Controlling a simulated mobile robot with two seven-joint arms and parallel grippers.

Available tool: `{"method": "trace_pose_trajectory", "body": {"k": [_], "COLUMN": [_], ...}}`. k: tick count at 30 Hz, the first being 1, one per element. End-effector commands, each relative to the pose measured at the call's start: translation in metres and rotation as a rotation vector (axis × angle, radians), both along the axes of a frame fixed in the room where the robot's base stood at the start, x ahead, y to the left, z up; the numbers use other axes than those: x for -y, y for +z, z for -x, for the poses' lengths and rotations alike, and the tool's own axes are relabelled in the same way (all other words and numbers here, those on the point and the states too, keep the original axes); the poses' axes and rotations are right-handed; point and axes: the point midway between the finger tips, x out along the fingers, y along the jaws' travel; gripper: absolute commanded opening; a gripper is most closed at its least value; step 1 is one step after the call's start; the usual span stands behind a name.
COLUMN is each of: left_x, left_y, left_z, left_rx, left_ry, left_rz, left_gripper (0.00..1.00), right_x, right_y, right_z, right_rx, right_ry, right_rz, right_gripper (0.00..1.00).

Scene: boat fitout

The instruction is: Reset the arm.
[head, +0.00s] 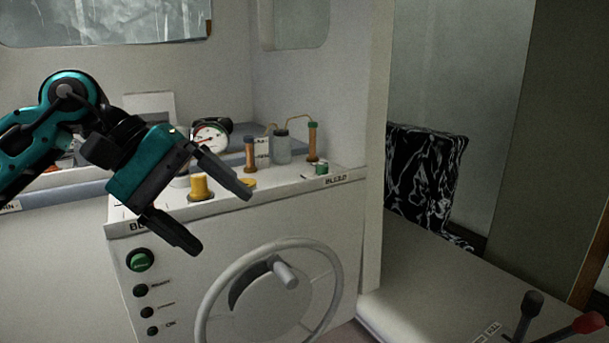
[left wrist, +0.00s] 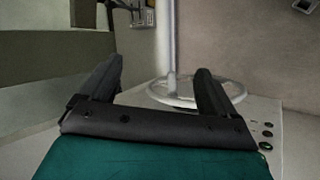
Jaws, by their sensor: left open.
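My left arm comes in from the left in the head view, teal and black. Its gripper (head: 212,212) is open with nothing between the fingers. It hangs in front of the white console's left part, near a yellow knob (head: 199,187) on the console top. In the left wrist view the open gripper (left wrist: 160,82) shows two spread black fingers, with the console's wheel beyond them. My right gripper is not in view.
The white console (head: 190,290) carries a handwheel (head: 325,268), a green button (head: 140,260), a round gauge (head: 210,136) and small bottles (head: 282,147). A patterned seat back (head: 424,180) stands at right. Levers (head: 528,312) rise at the lower right.

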Motion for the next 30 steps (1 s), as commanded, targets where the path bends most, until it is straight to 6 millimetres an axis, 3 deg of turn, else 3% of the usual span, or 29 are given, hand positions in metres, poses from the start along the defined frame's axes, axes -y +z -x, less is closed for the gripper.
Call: {"method": "trace_pose_trajectory", "body": {"k": [3, 6, 11, 17, 20, 24, 25, 30], "left_x": [0.044, 0.071, 0.093, 0.086, 0.072, 0.043, 0.036, -0.003], "left_y": [-0.02, -0.026, -0.033, -0.056, -0.084, -0.142, -0.158, -0.261], "left_z": [0.013, 0.021, 0.022, 0.002, -0.011, -0.023, -0.024, -0.003], "left_rx": [-0.291, -0.566, -1.062, -1.756, -2.124, -2.649, 2.699, 2.115], "left_ry": [0.071, 0.149, 0.282, 0.452, 0.527, 0.606, -0.605, -0.381], "left_rz": [0.244, 0.438, 0.72, 1.036, 1.184, 1.397, -1.413, -1.099], "left_gripper": [0.9, 0.9, 0.9, 0.9, 0.9, 0.9, 0.9, 0.9], "right_x": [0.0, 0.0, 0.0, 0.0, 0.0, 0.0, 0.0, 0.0], "right_y": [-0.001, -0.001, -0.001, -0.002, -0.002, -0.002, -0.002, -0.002], "right_z": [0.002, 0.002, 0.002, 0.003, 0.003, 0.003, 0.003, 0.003], "right_rx": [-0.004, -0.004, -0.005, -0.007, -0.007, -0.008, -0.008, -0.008], "right_ry": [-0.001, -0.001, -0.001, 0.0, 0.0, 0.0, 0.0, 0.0], "right_rz": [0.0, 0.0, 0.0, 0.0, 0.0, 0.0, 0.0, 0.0], "right_gripper": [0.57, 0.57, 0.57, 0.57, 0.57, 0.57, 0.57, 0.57]}}
